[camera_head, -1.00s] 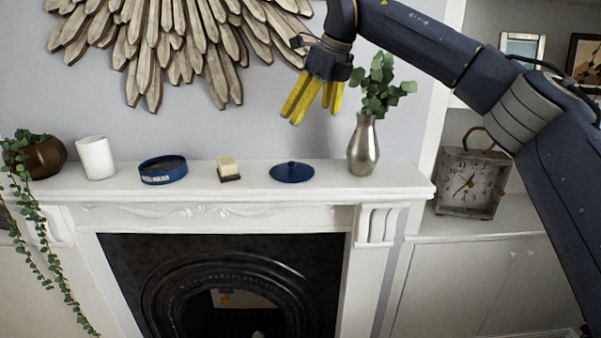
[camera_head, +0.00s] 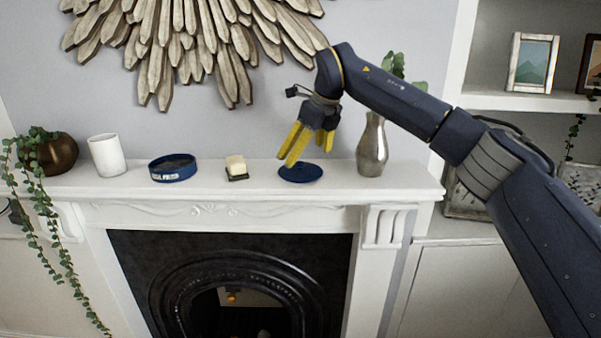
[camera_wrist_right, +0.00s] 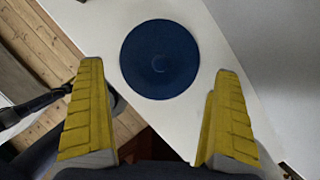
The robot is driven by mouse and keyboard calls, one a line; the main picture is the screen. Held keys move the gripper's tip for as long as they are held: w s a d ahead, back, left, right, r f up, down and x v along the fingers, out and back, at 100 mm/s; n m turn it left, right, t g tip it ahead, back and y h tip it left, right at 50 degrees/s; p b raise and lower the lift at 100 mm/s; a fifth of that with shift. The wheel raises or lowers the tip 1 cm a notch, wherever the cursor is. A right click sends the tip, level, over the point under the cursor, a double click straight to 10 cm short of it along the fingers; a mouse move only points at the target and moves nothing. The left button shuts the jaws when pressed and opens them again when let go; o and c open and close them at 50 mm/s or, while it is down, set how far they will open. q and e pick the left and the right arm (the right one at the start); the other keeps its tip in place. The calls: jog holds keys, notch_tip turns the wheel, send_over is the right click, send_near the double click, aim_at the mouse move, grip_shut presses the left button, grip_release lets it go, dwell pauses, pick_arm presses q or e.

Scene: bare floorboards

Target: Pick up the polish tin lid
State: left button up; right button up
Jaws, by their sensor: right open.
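The polish tin lid (camera_head: 301,174) is a round dark blue disc lying flat on the white mantel shelf. The blue polish tin (camera_head: 173,175) stands open farther left on the shelf. My left gripper is not in view.
A silver vase (camera_head: 372,150) with leaves stands close right of the lid. A cream block on a dark base (camera_head: 236,170), a white cup (camera_head: 107,156) and a brown plant pot (camera_head: 57,154) stand to the left. The mantel shelf (camera_head: 262,188) has a free front edge.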

aim_at(301, 162)
jog(key=shift+x, duration=2.3)
